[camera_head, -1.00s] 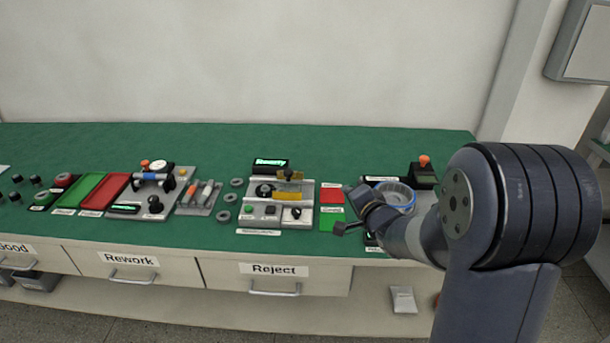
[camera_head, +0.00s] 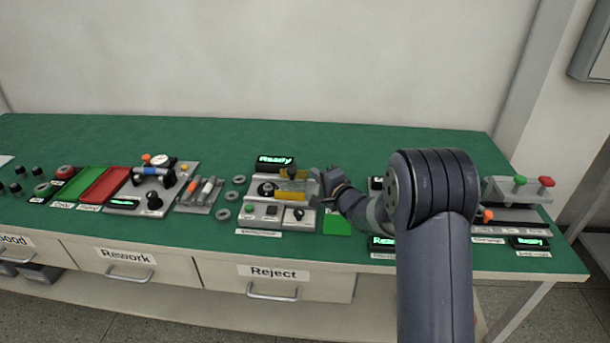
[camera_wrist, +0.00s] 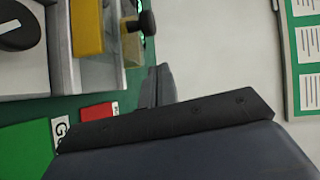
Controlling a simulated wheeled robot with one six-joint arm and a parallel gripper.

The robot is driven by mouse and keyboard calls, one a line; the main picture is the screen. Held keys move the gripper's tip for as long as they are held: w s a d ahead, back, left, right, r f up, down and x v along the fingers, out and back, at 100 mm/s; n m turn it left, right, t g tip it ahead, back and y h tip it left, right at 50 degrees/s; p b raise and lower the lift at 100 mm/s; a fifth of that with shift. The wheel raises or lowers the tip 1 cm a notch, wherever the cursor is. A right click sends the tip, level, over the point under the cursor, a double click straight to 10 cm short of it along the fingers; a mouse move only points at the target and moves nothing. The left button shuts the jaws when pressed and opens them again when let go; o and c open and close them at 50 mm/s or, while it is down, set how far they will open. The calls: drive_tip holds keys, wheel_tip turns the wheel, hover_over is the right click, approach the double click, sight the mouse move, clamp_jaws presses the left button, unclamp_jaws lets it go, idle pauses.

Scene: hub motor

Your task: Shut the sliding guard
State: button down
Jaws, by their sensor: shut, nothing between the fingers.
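The sliding guard is a yellow, see-through panel (camera_head: 291,187) on the grey press station (camera_head: 262,220). A small dark knob stands at its back edge. In the wrist view the guard is a yellow bar (camera_wrist: 87,27) at the upper left, with a black knob (camera_wrist: 147,20) to its right. My gripper (camera_head: 319,178) is shut and empty, just right of the guard in the head view. In the wrist view its fingertips (camera_wrist: 158,78) are below the knob in the picture, with a visible gap. Whether they touch the station cannot be told.
A lit "Ready" display (camera_head: 275,162) stands behind the station. A green pad (camera_head: 337,222) lies to its right. Grey rings (camera_head: 231,197) lie to its left, beyond them a tool rest and gauge fixture. My arm covers part of the bench at right. The bench's back strip is clear.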

sight(277, 184)
drive_tip(key=a, duration=0.3)
drive_tip(key=shift+w+a+f, duration=0.25)
drive_tip(key=a+b, duration=0.1)
drive_tip(key=a, duration=0.6)
drive_tip(key=shift+w+a+b, duration=0.1)
drive_tip(key=shift+a+b, duration=0.2)
drive_tip(key=shift+b, duration=0.05)
drive_tip(key=shift+a, duration=0.3)
drive_tip(key=shift+r, duration=0.1)
drive_tip(key=shift+a, duration=0.1)
